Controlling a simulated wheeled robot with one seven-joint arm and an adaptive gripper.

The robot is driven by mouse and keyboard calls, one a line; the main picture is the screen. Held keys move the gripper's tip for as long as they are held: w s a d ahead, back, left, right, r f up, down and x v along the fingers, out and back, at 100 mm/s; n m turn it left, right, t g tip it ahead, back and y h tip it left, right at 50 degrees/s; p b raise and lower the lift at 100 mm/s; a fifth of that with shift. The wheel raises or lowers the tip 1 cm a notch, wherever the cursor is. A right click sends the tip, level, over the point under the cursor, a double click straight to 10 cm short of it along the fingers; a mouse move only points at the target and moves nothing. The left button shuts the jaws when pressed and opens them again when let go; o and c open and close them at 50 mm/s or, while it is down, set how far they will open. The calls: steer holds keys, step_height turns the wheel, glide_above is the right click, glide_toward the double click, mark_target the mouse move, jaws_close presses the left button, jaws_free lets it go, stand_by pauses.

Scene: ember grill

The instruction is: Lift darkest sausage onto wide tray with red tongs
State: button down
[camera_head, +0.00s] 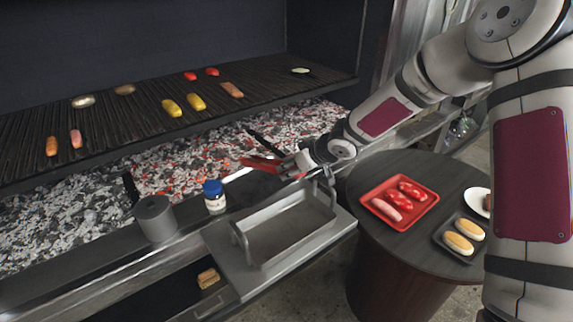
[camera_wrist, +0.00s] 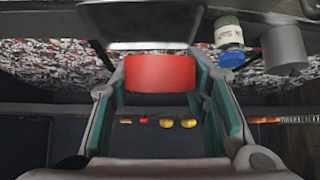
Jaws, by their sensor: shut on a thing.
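Three sausages lie on the grill grate (camera_head: 120,130): an orange-brown sausage (camera_head: 51,146) and a pink sausage (camera_head: 76,138) at left, and a brownish sausage (camera_head: 231,89) further right. Which is darkest is hard to tell. The wide metal tray (camera_head: 250,262) stands empty at the front, below and beside my gripper.
A blue-capped bottle (camera_head: 214,198) and a grey cylinder (camera_head: 154,218) stand on the front ledge. Yellow pieces (camera_head: 184,105) and other food share the grate. A round table (camera_head: 400,165) at right holds a red tray (camera_head: 371,195) and a dark tray (camera_head: 440,240). Glowing coals (camera_head: 190,160) lie below the grate.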

step_height(320, 180, down, 7)
steer(key=b, duration=0.1)
stand_by(0.5)
steer(key=c, duration=1.3)
jaws_free()
jaws_close()
steer(key=shift+a, duration=0.15)
steer(key=shift+s+a, duration=0.4)
steer(key=shift+a, duration=0.05)
